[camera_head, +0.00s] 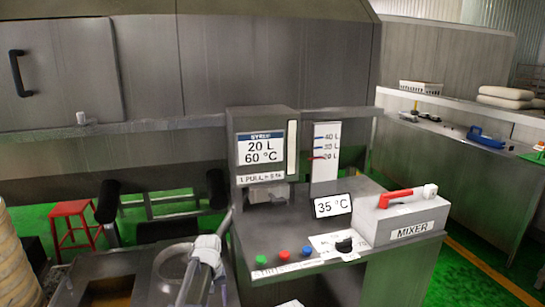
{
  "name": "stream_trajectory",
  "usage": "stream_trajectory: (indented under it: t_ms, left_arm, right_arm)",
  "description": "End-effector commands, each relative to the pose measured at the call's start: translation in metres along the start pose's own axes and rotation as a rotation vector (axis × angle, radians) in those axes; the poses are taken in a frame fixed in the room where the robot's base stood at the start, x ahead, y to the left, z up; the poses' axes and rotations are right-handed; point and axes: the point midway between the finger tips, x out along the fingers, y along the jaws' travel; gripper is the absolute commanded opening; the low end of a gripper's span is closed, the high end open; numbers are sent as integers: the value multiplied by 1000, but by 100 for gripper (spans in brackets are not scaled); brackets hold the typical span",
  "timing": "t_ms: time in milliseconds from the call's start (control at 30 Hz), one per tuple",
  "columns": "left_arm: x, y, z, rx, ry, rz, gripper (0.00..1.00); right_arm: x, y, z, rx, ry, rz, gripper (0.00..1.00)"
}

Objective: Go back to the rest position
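Neither of my grippers shows in the head view, so whether they are open or shut is hidden. The grey control console (290,215) stands in the middle. It carries a "20 L 60 °C" sign (262,149), a level scale (325,152), a "35 °C" display (332,206) and a black knob (344,244). Green, red and blue buttons (283,255) line its front. The mixer box (400,218) at its right has a red lever (396,198) lying nearly flat with a pale end. A grey pipe-like part with a whitish wrap (207,250) stands left of the console.
A metal basin (172,265) lies at the lower left beside a pale ribbed drum (14,262). A red stool (75,222) stands behind. A counter (470,145) at the right holds a white basket (420,87) and a blue tool (486,137). Green floor shows between.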

Motion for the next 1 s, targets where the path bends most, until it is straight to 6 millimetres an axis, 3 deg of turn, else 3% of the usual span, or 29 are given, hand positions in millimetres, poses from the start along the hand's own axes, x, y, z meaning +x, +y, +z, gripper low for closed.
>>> stream_trajectory:
  t_ms: [367,567,800,900,1000]
  left_arm:
    - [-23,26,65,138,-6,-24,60]
    - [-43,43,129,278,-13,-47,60]
    - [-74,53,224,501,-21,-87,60]
    - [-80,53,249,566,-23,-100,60]
    - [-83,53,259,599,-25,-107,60]
  right_arm:
    - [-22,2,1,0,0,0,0]
    - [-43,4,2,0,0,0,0]
    - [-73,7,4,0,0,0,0]
    - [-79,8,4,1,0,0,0]
    - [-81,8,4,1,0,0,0]
